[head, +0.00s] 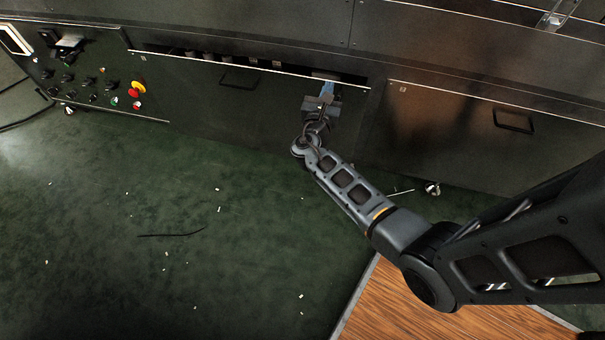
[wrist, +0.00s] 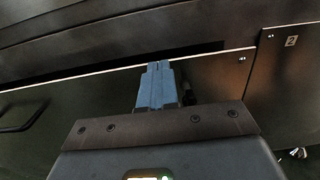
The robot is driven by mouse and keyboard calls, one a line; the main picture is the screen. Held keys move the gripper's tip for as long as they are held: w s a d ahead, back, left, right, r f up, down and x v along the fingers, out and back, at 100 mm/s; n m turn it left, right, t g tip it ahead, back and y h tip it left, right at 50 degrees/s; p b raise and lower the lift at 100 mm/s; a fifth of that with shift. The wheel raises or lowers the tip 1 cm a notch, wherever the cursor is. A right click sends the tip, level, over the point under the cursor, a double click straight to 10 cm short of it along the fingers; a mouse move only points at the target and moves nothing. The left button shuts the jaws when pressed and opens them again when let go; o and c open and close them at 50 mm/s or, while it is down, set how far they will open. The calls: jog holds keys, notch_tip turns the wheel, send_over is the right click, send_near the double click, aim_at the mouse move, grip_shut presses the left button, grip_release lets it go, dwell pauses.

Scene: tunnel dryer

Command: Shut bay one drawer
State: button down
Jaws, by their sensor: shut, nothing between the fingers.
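The bay one drawer (head: 190,95) is a dark panel left of the middle in the head view, with a black handle (head: 239,78). A gap shows along its pale top edge, so it stands somewhat open. It also shows in the wrist view (wrist: 88,105). My gripper (head: 327,87) is shut and empty at the right end of this drawer's top edge. In the wrist view its blue fingers (wrist: 158,68) reach that edge; I cannot tell whether they touch it. The handle is off to the left of the fingers.
A second drawer (head: 450,135), marked 2 in the wrist view (wrist: 291,41), is to the right with its own handle (head: 514,121). A control panel (head: 95,80) with knobs and a red button is at the left. The green floor (head: 200,230) has small scraps and a dark strip.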

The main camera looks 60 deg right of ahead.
jog(key=shift+w+d, duration=0.2)
jog(key=shift+d, duration=0.4)
jog(key=shift+a, duration=0.1)
